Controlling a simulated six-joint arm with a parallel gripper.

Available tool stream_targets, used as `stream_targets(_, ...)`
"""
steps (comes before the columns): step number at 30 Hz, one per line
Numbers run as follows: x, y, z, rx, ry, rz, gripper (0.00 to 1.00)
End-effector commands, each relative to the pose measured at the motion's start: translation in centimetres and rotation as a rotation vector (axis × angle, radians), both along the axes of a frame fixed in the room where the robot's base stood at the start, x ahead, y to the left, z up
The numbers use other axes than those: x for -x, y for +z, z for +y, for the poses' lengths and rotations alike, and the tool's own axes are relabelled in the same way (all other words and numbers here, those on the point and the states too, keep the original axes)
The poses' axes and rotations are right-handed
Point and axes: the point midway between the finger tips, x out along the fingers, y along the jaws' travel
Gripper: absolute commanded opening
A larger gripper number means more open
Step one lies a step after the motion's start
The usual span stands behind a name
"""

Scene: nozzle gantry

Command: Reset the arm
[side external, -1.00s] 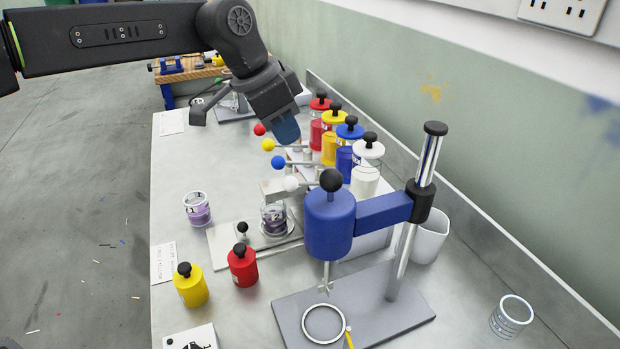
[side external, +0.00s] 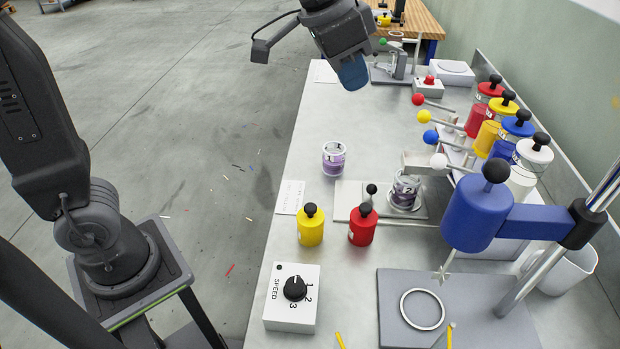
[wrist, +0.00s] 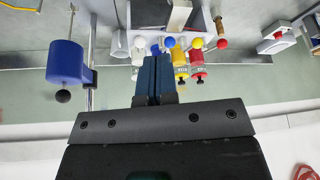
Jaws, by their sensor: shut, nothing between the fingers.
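My gripper (side external: 353,74) hangs in the air above the far left edge of the bench in the side view, clear of everything on it. In the wrist view its blue fingers (wrist: 153,78) are pressed together with nothing between them. A clear cup of purple liquid marked 1 (side external: 333,158) stands on the bench below it. A second cup marked 2 (side external: 404,190) stands on the grey plate by the dispensers. The dispenser row has red, yellow, blue and white jars (side external: 530,160) with ball-ended levers (side external: 438,161).
A blue mixer head (side external: 478,213) on a stand is at the right, over a grey base with a ring (side external: 422,309). Yellow (side external: 310,228) and red (side external: 362,228) capped bottles and a speed dial box (side external: 292,298) stand at the near left.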

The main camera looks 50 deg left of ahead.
Motion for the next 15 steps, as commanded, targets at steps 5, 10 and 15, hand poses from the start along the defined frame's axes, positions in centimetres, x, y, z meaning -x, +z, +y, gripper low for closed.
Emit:
stream_targets(5, 7.1, -1.3, 5.0, 0.008, 0.18, -0.024, 0.0)
stream_targets(10, 13.1, -4.4, 8.1, 0.016, 0.331, -0.045, 0.0)
stream_targets(15, 16.7, -7.2, 9.7, 0.024, 0.429, -0.059, 0.0)
